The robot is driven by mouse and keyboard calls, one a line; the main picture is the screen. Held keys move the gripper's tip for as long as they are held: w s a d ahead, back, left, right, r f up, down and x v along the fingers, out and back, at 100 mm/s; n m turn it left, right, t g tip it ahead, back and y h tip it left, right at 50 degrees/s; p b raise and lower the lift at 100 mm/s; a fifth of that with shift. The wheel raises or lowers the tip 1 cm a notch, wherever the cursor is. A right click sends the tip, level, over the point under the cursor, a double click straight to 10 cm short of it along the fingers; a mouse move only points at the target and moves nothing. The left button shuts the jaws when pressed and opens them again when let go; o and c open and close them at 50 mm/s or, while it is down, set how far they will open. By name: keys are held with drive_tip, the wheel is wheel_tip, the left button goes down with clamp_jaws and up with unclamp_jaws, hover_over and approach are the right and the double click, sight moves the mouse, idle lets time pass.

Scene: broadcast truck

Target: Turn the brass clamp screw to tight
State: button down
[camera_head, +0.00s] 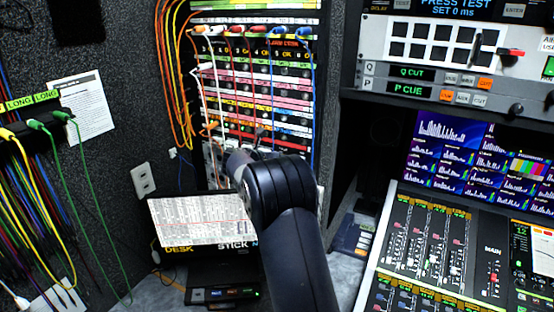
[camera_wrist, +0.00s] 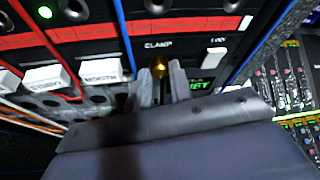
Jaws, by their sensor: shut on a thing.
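The brass clamp screw (camera_wrist: 159,69) shows in the wrist view as a small gold knob below the printed word CLAMP on a dark panel. My gripper (camera_wrist: 160,80) is at the screw, with its two grey fingers on either side of it and shut on it. The fingers hide most of the screw. In the head view my arm reaches to the lower part of the patch rack (camera_head: 252,95), and my gripper (camera_head: 250,143) is small and partly hidden there. The screw cannot be made out in that view.
White switches (camera_wrist: 100,71) sit left of the screw. A blue cable (camera_wrist: 125,35) hangs close left of my gripper, and another runs to its right. A monitor (camera_head: 200,222) stands below the rack. A mixing desk (camera_head: 440,250) fills the right.

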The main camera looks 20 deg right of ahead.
idle(0.3)
drive_tip(key=c, duration=1.3)
unclamp_jaws()
drive_tip(key=shift+o, duration=0.2)
drive_tip(key=b+v, duration=0.3)
drive_tip(key=v, duration=0.7)
drive_tip(key=shift+s+a, duration=0.15)
drive_tip(key=shift+a, duration=0.15)
drive_tip(key=shift+r, duration=0.1)
drive_tip(key=p+x, duration=0.3)
drive_tip(key=x, duration=0.7)
drive_tip(key=shift+d, duration=0.35)
